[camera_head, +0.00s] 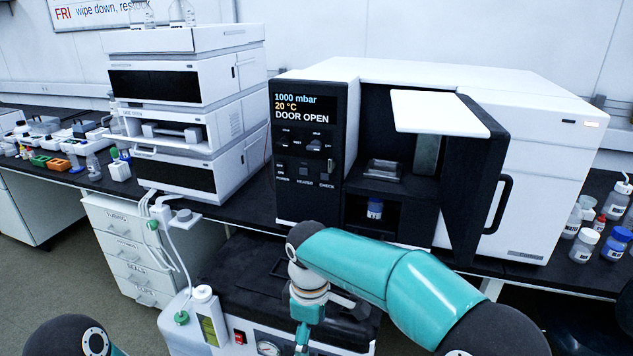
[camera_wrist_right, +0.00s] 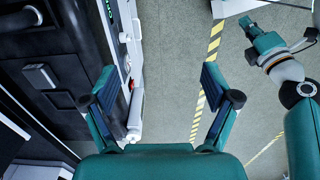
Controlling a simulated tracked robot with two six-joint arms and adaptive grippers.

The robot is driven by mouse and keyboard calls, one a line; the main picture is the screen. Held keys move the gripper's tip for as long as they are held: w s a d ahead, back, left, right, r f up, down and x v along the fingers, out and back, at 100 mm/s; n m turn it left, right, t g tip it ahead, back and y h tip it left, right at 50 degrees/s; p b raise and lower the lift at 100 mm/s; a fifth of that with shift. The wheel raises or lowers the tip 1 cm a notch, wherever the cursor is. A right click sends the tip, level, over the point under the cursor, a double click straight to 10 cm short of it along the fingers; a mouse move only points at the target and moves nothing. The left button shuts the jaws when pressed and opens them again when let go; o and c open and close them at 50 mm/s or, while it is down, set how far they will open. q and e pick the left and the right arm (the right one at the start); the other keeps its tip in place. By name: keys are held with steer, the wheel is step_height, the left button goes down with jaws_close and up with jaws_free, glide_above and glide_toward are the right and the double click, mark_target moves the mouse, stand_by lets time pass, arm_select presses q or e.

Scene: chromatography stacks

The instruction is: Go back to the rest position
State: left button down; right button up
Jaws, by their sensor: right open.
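My right arm reaches in from the lower right in the head view, bent over the low cart in front of the bench. My right gripper points down there, its fingertips out of the picture. In the right wrist view my right gripper (camera_wrist_right: 158,84) has its two fingers wide apart, with nothing between them, over the floor beside the cart. Only a joint of my left arm shows at the lower left in the head view.
The white vacuum oven (camera_head: 545,150) stands on the bench with its door (camera_head: 472,185) swung open. Its display reads DOOR OPEN. A chromatography stack (camera_head: 185,80) is left. Bottles (camera_head: 613,243) stand right. A pump cart (camera_head: 215,335) stands in front.

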steer(key=d+f+m+g+p, duration=0.2)
steer(key=d+f, duration=0.2)
steer(key=d, duration=0.4)
steer(key=s+d+f+m+g+p, duration=0.2)
steer(key=s+d+f, duration=0.5)
steer(key=f, duration=0.2)
steer(key=s+f+m+t+y+p, duration=0.1)
steer(key=s+f+m+t+y, duration=0.1)
steer(key=s+f+m, duration=0.2)
steer(key=s+a+f+m+t+y+p, duration=0.1)
steer(key=s+f+m, duration=0.3)
steer(key=s+m, duration=0.4)
steer(key=shift+s+a+f+t+y, duration=0.25)
steer(key=shift+s+t+y, duration=0.25)
steer(key=shift+s+t, duration=0.5)
steer(key=shift+s, duration=0.2)
